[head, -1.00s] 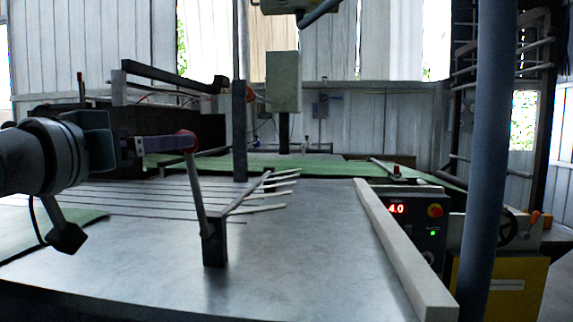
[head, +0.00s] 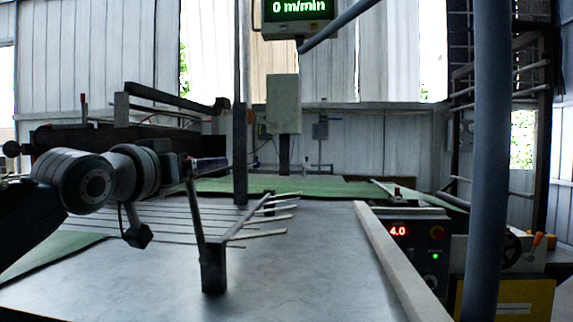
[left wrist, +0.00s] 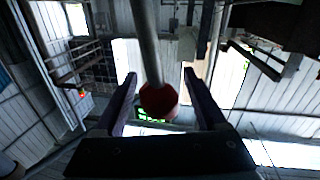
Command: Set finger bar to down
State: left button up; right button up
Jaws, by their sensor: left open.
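The finger bar (head: 240,223) lies low over the grey table, with several thin pale fingers pointing right. Its near end is at a dark upright block (head: 213,268). A grey lever (head: 197,212) rises from this block, leaning slightly left. The lever's red knob (left wrist: 158,100) shows in the left wrist view between the two fingers. My left gripper (head: 207,163) is open at the lever's top, with its jaws on either side of the knob; contact cannot be told. The knob is mostly hidden in the head view. My right gripper is not in view.
A pale rail (head: 402,262) runs along the table's right side. Beyond it stands a control panel (head: 415,245) reading 4.0. A grey post (head: 487,170) rises at right. A hanging display (head: 297,8) reads 0 m/min. The table's front is clear.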

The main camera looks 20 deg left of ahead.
pick_arm(q)
grip_shut()
dwell(0.4)
dwell(0.9)
